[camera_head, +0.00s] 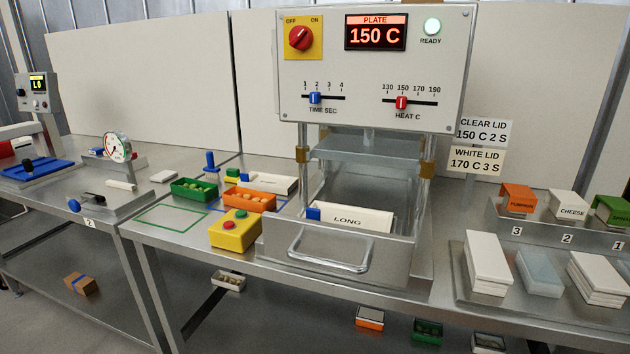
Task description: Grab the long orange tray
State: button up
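An orange tray (262,203) holding several yellowish-brown pieces sits on the steel table, left of the heat press and behind the yellow button box. It looks upright, with its front right side close to the press frame. A smaller orange tray-like item (370,318) with a grey top is on the lower level, under the table. My gripper is not in view.
The yellow box with red and green buttons (234,232) stands in front of the orange tray. A green tray (194,190) is to its left. The press drawer (325,258) holds a white block marked LONG (350,220). A green-outlined area (176,219) is bare.

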aim_at(257, 202)
jog(key=i+j, duration=0.2)
jog(key=j, duration=0.2)
jog(key=i+j+z, duration=0.1)
jog(key=i+j, duration=0.15)
jog(key=j, duration=0.15)
jog(key=i+j, duration=0.2)
jog(key=j, duration=0.2)
jog(key=i+j+z, duration=0.1)
jog(key=j, duration=0.35)
jog(key=i+j, duration=0.3)
jog(key=i+j+z, duration=0.1)
jog(key=j, duration=0.45)
jog(key=i+j, duration=0.25)
jog(key=j, duration=0.2)
jog(key=i+j, duration=0.15)
jog(key=j, duration=0.3)
jog(key=i+j+z, duration=0.1)
jog(key=j, duration=0.45)
jog(key=i+j+z, duration=0.1)
jog(key=j, duration=0.4)
jog(key=i+j+z, duration=0.1)
jog(key=j, duration=0.45)
jog(key=i+j, duration=0.2)
jog(key=i+u, duration=0.05)
jog(key=i, duration=0.05)
